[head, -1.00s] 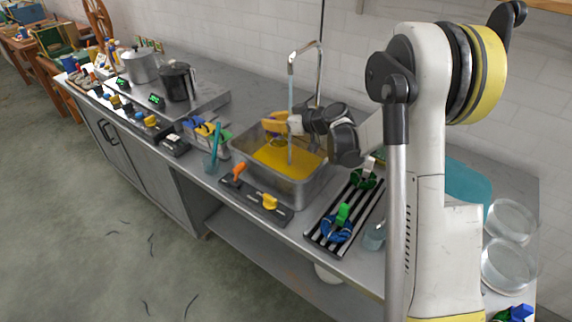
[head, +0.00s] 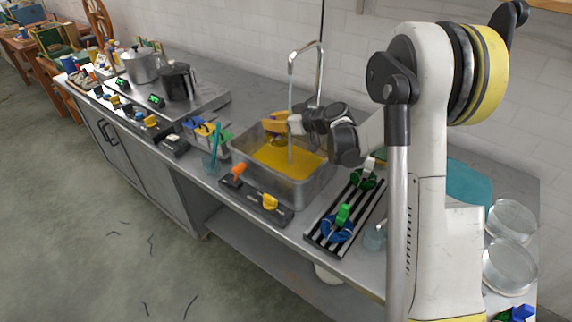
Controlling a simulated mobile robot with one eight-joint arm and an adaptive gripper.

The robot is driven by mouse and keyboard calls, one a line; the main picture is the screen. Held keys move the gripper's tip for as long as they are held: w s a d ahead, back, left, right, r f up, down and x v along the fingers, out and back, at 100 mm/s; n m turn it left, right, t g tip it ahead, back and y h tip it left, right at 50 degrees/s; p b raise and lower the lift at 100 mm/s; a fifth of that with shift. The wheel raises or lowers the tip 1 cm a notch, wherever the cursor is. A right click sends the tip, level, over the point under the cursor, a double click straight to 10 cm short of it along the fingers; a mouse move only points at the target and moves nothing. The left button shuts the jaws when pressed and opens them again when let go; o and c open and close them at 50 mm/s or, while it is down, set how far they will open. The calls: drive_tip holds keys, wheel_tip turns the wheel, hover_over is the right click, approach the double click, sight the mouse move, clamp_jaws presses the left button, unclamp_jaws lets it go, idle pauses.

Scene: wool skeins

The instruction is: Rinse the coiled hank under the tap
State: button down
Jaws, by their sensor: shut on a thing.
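The tap (head: 306,46) arches over a steel basin (head: 292,190), and a thin stream of water (head: 290,95) falls from its spout. The basin holds yellow liquid (head: 272,160). My gripper (head: 283,125) is above the basin, close beside the stream. It is shut on the yellow coiled hank (head: 276,140), which hangs low over the basin, near the liquid. A lighter yellow piece shows at the top of the hank. The fingertips are small and partly hidden, and I cannot tell whether the water touches the hank.
A striped rack (head: 322,241) right of the basin holds clips with blue and green hanks. A dark panel with an orange and a yellow handle (head: 254,198) is in front. A beaker (head: 209,162) stands left. Glass dishes (head: 508,264) are at the far right.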

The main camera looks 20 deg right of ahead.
drive_tip(key=shift+f, duration=0.1)
drive_tip(key=shift+f+b, duration=0.35)
drive_tip(key=shift+b, duration=0.05)
drive_tip(key=shift+r, duration=0.15)
drive_tip(key=shift+r, duration=0.3)
drive_tip(key=shift+f, duration=0.1)
drive_tip(key=shift+f, duration=0.4)
drive_tip(key=shift+r, duration=0.2)
drive_tip(key=shift+r, duration=0.3)
